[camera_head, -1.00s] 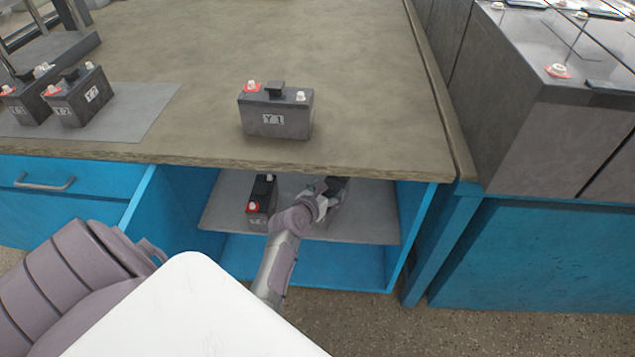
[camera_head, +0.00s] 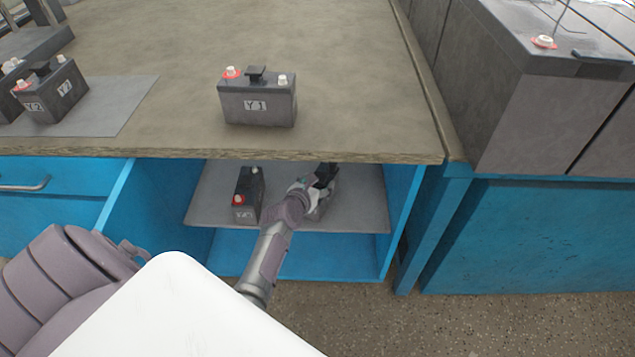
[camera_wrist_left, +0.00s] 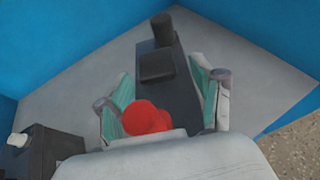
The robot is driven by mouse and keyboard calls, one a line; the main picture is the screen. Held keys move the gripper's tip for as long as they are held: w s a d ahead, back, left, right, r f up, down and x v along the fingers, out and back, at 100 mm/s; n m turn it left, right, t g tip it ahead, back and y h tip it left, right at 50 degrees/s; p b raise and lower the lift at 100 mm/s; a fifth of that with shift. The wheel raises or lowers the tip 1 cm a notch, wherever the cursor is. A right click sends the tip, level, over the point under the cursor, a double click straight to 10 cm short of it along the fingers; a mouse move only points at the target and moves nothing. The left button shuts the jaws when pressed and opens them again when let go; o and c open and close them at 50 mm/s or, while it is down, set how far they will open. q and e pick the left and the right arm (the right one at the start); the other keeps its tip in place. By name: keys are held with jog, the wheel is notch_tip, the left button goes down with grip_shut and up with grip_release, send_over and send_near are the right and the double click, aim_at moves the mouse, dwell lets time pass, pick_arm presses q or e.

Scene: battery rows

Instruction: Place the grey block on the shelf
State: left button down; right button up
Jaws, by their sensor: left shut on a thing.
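The grey block is a dark grey battery-like box (camera_wrist_left: 180,92) with a red cap and a black handle. In the left wrist view it sits between the two green-padded fingers of my left gripper (camera_wrist_left: 165,95), which is shut on it. In the head view my left gripper (camera_head: 314,188) reaches into the open cabinet, and the block (camera_head: 322,203) shows only partly behind it. The block is over the right part of the grey shelf (camera_head: 358,212). I cannot tell whether its underside touches the shelf. My right gripper is not in view.
Another battery (camera_head: 247,196) stands on the shelf to the left of my gripper. The worktop edge (camera_head: 330,156) overhangs the shelf. Battery Y1 (camera_head: 257,98) and several others stand on top. The cabinet's blue right wall (camera_head: 402,215) is close to the held block.

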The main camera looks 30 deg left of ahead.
pick_arm(q)
jog(key=c, duration=0.5)
grip_release()
jog(key=shift+c, duration=0.2)
jog(key=o, duration=0.4)
jog(key=shift+r, duration=0.15)
